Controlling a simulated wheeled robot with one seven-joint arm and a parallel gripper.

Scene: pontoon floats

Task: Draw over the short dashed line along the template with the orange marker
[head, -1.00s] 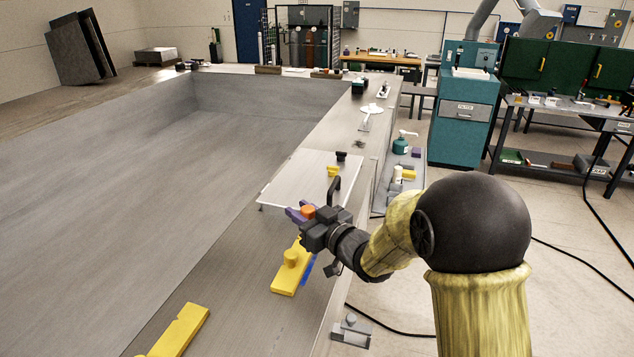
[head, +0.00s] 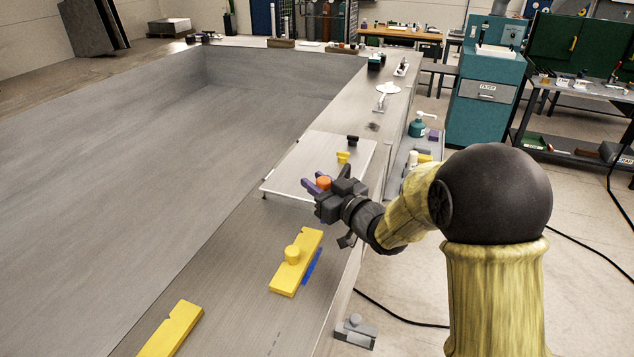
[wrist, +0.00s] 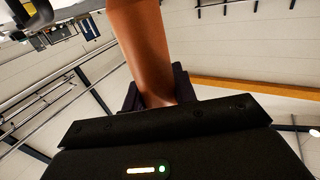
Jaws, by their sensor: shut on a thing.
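My gripper (head: 317,184) is shut on the orange marker (head: 323,182), above the metal deck near the front of a pale panel. In the wrist view the marker (wrist: 140,42) is a thick orange barrel between the dark fingers (wrist: 183,84). Its writing tip cannot be made out. A yellow template (head: 308,248) with a round knob lies flat on the deck, nearer than my gripper and apart from it. A blue strip (head: 312,266) runs along its right side.
Another yellow piece (head: 172,330) lies nearer on the deck. The pale panel (head: 300,165) carries small yellow and black blocks. A wide sunken bay (head: 180,170) lies left. A side shelf (head: 401,168) holds bottles beyond the deck's right edge. Bare deck lies between the yellow pieces.

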